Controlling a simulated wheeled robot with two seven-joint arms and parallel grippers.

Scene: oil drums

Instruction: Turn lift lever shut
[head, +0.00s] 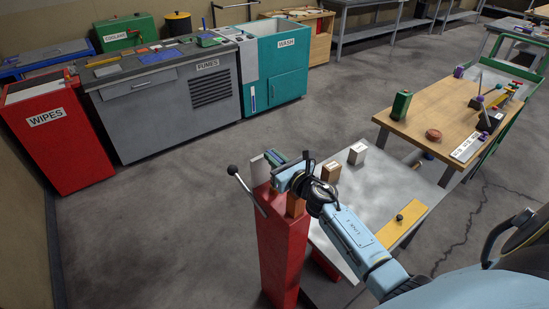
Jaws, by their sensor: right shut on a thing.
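A red stand (281,250) rises in front of me, left of the grey metal table. A thin metal lever with a black ball end (233,170) sticks out from its upper left side, tilted up and to the left. My right gripper (281,168) is at the top of the stand, right of the black ball and apart from it. It is shut on a part there. The gripper hides that part and most of the stand's top, so I cannot tell whether it belongs to the lever. My left gripper is out of view.
The grey table (345,205) bears a brown block (331,171), a white block (357,153) and a yellow plate (401,225). A wooden workbench (420,118) stands behind it. A red WIPES bin (55,133) and grey cabinet (165,110) stand left. Floor between is clear.

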